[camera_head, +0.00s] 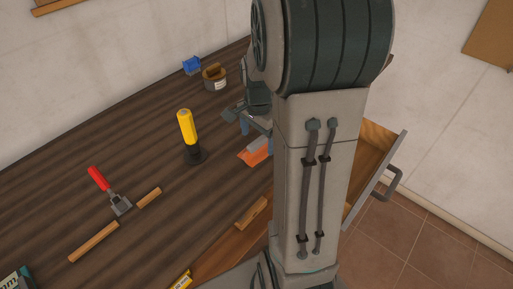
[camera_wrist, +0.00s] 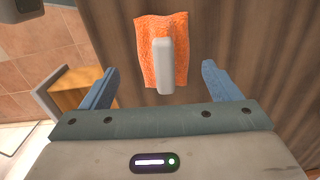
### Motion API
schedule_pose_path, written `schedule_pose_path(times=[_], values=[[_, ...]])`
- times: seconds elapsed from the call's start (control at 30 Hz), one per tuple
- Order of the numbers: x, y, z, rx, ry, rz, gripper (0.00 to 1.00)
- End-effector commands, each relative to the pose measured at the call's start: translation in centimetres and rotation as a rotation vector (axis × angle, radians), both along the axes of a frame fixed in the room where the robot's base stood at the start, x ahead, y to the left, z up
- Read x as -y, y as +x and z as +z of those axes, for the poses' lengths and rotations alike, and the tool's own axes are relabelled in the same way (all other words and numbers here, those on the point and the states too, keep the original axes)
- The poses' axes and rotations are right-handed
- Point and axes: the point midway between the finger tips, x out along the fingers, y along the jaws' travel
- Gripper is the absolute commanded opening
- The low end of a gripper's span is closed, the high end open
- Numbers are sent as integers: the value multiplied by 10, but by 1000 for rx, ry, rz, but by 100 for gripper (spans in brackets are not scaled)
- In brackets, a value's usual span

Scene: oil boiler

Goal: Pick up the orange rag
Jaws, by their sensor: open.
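The orange rag (camera_wrist: 176,30) lies flat on the wooden bench top in the wrist view. A pale grey, rounded bar-shaped thing (camera_wrist: 164,66) lies over its middle. My gripper (camera_wrist: 158,84) is open, with one blue finger to each side of the rag's near part and nothing held. In the head view the rag (camera_head: 254,157) shows only partly, just below my gripper (camera_head: 256,128); my arm hides what is to its right. I cannot tell the exact height of the fingers above the bench.
The bench (camera_head: 95,160) also holds a yellow-handled tool (camera_head: 187,127), a red-handled tool (camera_head: 99,180), wooden sticks (camera_head: 94,242), a tin (camera_head: 215,78) and a blue object (camera_head: 192,64). An open drawer (camera_head: 372,165) juts out at the right.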

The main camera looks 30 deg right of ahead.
Motion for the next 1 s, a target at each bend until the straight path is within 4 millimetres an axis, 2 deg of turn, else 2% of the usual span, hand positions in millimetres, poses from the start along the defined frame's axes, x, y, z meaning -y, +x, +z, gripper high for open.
schedule_pose_path(times=[0.23, 0.53, 0.57, 0.7, 0.73, 1.0], values=[[0, 4, -33, -3, 1, 1, 84], [0, 4, -38, 0, 0, 1, 84], [0, 4, -38, 0, 0, 1, 78], [0, 4, -38, 0, 0, 1, 39], [0, 4, -38, 0, 0, 1, 35], [1, 4, -38, 0, 0, 1, 35]])
